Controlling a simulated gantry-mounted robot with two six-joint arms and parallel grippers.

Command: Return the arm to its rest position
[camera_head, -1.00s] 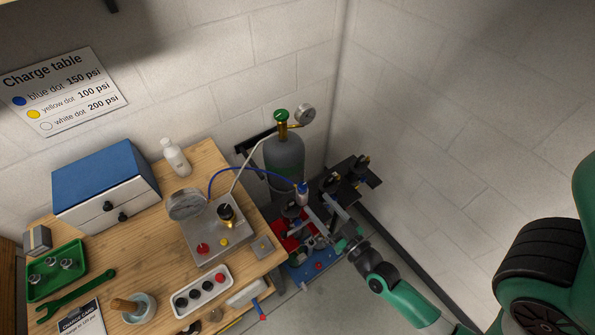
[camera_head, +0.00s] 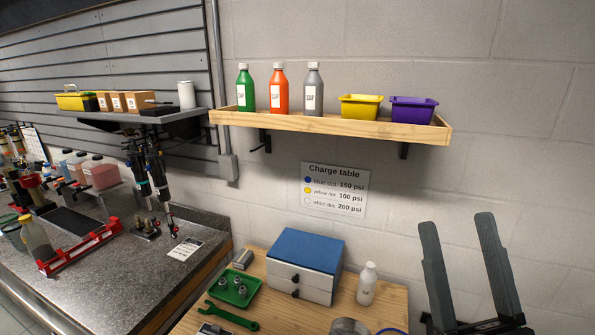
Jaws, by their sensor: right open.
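My right gripper (camera_head: 457,222) stands at the lower right of the head view. Its two long dark fingers point up and are spread apart, with bare wall showing between them. It holds nothing. It appears in front of the grey block wall, to the right of the wooden table (camera_head: 392,302) and its white bottle (camera_head: 367,284). The rest of my right arm is mostly below the frame. My left gripper is not in view.
A wooden shelf (camera_head: 330,127) with bottles and yellow and purple bins hangs above. A blue-topped drawer box (camera_head: 305,262) and a green tray (camera_head: 236,288) stand on the table. A grey counter (camera_head: 120,270) is at left. The wall area around the gripper is uncluttered.

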